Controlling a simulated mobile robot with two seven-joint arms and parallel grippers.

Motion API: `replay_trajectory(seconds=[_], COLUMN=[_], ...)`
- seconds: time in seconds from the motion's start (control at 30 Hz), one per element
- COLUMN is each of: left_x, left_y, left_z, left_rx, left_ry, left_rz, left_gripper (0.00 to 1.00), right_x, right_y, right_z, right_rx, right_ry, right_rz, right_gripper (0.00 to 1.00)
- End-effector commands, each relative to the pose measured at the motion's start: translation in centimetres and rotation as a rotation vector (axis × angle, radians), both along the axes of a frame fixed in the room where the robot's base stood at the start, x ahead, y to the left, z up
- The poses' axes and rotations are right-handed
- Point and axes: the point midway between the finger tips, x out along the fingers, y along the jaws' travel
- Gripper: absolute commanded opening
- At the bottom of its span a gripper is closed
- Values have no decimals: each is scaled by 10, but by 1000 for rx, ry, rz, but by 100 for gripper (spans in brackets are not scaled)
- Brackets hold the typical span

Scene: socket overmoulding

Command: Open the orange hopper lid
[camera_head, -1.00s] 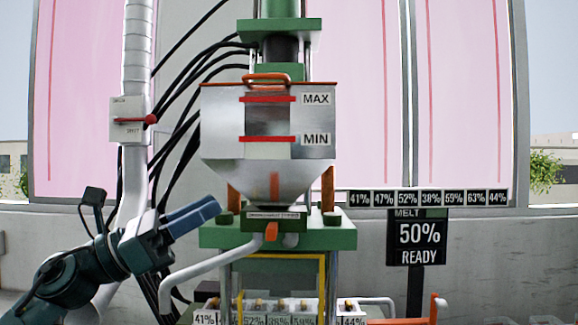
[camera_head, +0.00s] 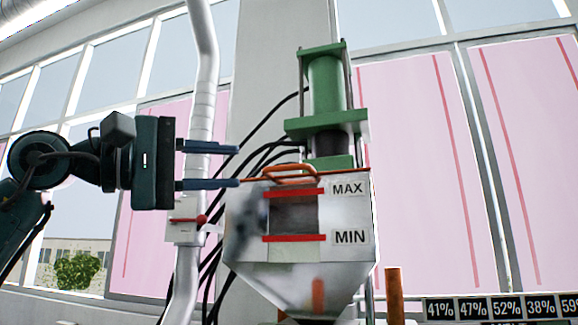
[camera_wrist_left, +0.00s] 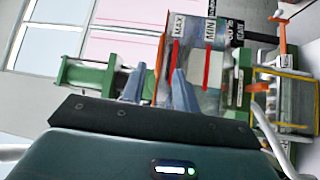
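The hopper (camera_head: 335,270) is a metal funnel with MAX and MIN marks and a sight window. Its orange lid (camera_head: 345,169) lies flat and closed on top, seen edge-on, with an orange loop handle (camera_head: 291,172). My left gripper (camera_head: 238,166) is open and empty, just left of the lid handle, its two blue fingers one above the other and pointing right. In the left wrist view the fingers (camera_wrist_left: 157,88) are apart, with the hopper (camera_wrist_left: 205,95) and the orange lid edge (camera_wrist_left: 160,68) beyond them. My right gripper is not in view.
A green press column (camera_head: 326,100) rises behind the hopper. Black hoses hang between pipe and press. Percent labels (camera_head: 505,308) show at lower right.

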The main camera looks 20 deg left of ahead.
Motion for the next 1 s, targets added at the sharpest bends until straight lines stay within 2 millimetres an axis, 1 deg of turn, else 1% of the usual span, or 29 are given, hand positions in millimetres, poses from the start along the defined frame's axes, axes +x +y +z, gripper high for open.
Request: replay_trajectory(seconds=[0.03,0.2,0.3,0.43,0.6,0.9,1.0], left_x=[7,32,44,56,65,66,66], left_y=[-9,-37,-50,-63,-71,-72,-72], left_z=[3,8,11,12,13,12,12], left_rx=[2,1,0,-1,-2,-2,-2], left_ry=[3,2,2,1,1,1,1], left_rz=[-3,-4,-4,-4,-2,-2,-2], left_gripper=[30,30,30,30,30,30,22], right_x=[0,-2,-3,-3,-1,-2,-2], right_y=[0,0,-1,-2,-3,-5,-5], right_z=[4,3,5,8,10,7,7], right_rx=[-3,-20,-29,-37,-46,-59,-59], right_ry=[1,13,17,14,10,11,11], right_rz=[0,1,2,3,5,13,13], right_gripper=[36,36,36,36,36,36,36])
